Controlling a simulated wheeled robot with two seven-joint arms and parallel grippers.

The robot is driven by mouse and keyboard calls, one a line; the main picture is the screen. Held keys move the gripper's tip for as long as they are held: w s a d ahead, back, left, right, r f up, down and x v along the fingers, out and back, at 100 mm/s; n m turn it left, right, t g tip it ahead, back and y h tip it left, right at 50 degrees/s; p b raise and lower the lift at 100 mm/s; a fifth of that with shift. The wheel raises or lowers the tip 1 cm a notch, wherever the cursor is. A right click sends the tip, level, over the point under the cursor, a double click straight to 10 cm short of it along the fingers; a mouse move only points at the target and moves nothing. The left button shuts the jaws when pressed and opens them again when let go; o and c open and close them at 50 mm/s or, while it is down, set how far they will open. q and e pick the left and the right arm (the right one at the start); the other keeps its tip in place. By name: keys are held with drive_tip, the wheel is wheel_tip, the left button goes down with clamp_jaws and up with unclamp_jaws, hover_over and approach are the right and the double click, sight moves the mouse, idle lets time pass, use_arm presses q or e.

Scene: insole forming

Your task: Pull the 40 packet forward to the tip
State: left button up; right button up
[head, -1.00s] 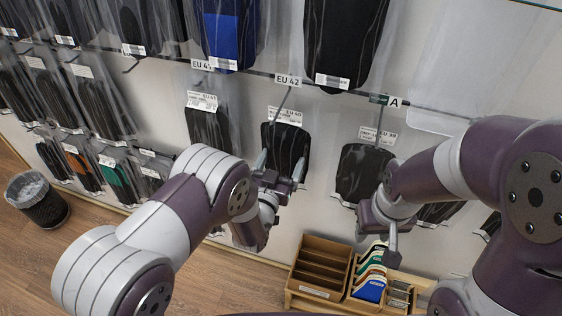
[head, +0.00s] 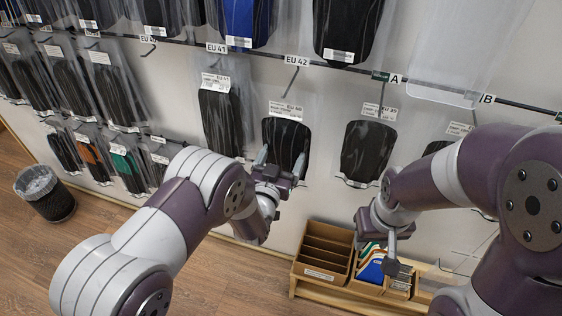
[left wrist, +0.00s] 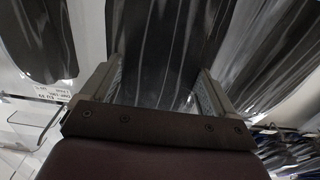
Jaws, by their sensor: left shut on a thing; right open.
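The EU 40 packet (head: 284,132) is a clear sleeve with a black insole and a white label at its top, hanging on the wall rack. My left gripper (head: 279,163) is at its lower part, with one finger on each side. In the left wrist view the gripper (left wrist: 157,85) is shut on the clear packet (left wrist: 160,50), whose dark insole fills the space between the fingers. My right gripper (head: 388,245) is open and empty, low at the right, away from the packets.
An EU 41 packet (head: 219,118) hangs close on the left and an EU 39 packet (head: 368,150) on the right. A wooden box (head: 322,254) with a card tray stands below. A waste bin (head: 45,193) is at the far left.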

use_arm(q)
drive_tip(key=shift+s+a, duration=0.1)
drive_tip(key=shift+s, duration=0.15)
drive_tip(key=shift+w, duration=0.1)
use_arm(e)
drive_tip(key=shift+s+a, duration=0.1)
drive_tip(key=shift+s, duration=0.15)
use_arm(q)
drive_tip(key=shift+w, duration=0.1)
use_arm(e)
drive_tip(key=shift+w, duration=0.15)
use_arm(q)
drive_tip(key=o, duration=0.8)
drive_tip(key=v, duration=1.2)
drive_tip(key=shift+s+a+r+b, duration=0.1)
drive_tip(key=shift+s+b, duration=0.25)
drive_tip(key=shift+s, duration=0.05)
use_arm(e)
drive_tip(key=shift+f, duration=0.45)
